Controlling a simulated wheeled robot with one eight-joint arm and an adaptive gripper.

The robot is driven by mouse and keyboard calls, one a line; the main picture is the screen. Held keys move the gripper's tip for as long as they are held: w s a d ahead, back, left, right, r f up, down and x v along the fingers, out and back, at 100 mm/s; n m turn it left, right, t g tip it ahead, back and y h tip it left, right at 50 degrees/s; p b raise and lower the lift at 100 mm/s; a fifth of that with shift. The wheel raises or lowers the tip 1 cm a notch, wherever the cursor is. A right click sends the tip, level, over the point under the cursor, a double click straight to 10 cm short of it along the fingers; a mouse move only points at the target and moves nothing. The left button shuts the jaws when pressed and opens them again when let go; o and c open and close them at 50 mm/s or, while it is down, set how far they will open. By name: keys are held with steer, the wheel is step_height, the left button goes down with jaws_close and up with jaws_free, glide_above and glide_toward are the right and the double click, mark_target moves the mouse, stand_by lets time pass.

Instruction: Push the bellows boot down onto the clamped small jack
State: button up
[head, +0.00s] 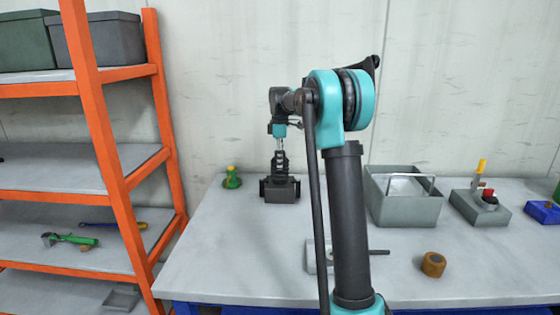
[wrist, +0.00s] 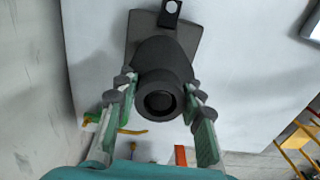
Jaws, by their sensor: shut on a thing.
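My gripper (head: 281,154) points straight down above the dark vice (head: 281,193) at the back of the bench. In the wrist view, my gripper (wrist: 158,97) has its green fingers on both sides of a dark round piece with a round opening, which I take as the bellows boot (wrist: 165,62). The fingers are shut on it. The boot stands upright in line with the vice, whose grey body (wrist: 198,38) shows behind it. The clamped small jack cannot be made out; the boot and gripper hide it. I cannot tell how far down the boot sits.
A green piece (head: 232,179) stands left of the vice. To the right are a grey handled tote (head: 405,210), a grey block with a red-topped part (head: 481,208) and a blue bin (head: 543,213). A brown ring (head: 433,264) lies near the front. An orange shelf (head: 105,130) stands left.

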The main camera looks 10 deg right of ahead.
steer(key=shift+f, duration=0.2)
stand_by(0.3)
steer(key=o, duration=1.3)
steer(key=shift+r, duration=0.1)
